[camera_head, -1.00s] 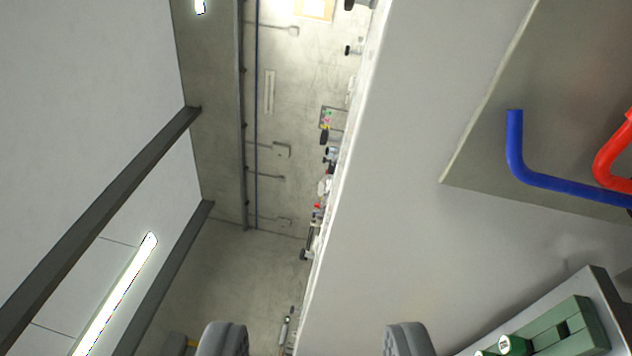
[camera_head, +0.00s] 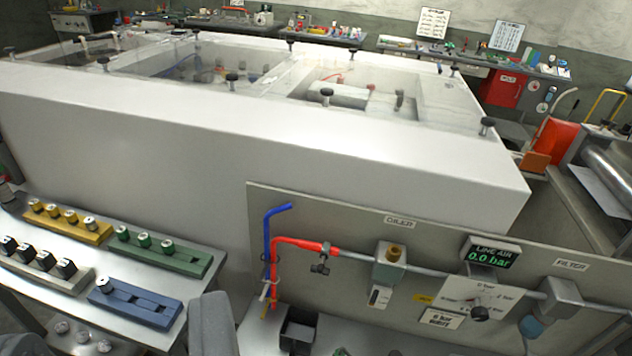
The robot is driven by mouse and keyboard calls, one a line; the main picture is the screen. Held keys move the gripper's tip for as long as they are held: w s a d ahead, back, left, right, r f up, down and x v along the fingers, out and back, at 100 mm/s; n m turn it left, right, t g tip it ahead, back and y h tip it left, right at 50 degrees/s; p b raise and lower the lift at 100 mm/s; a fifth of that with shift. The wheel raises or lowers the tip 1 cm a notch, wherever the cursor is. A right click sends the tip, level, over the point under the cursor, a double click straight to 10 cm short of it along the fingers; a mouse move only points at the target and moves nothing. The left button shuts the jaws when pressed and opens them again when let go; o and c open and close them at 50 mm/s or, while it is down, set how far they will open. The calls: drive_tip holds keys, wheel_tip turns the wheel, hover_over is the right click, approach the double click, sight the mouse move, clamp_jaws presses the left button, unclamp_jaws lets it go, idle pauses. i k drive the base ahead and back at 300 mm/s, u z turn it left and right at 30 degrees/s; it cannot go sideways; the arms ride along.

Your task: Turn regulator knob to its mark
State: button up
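The regulator (camera_head: 485,293) is a pale box with a scale face marked in bar, in the lower right. Its small dark knob (camera_head: 480,313) sits low on that face; its pointer direction is too small to read. Above it, the LINE AIR display (camera_head: 488,255) reads 0.0 bar in green. A white label (camera_head: 441,318) starting "6 bar" is beside the regulator. One grey finger of my gripper (camera_head: 212,326) shows at the bottom edge, well left of the picture's middle and of the knob. The other finger is hard to make out. The gripper appears open, apart from the knob.
The grey panel (camera_head: 335,212) also carries an oiler (camera_head: 390,262), a filter (camera_head: 562,297), a grey pipe and red and blue hoses. A side table at left holds yellow, green and blue (camera_head: 135,302) blocks. A large white enclosure (camera_head: 250,150) stands behind.

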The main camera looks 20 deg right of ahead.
sight(479, 313)
drive_tip(key=z, duration=1.35)
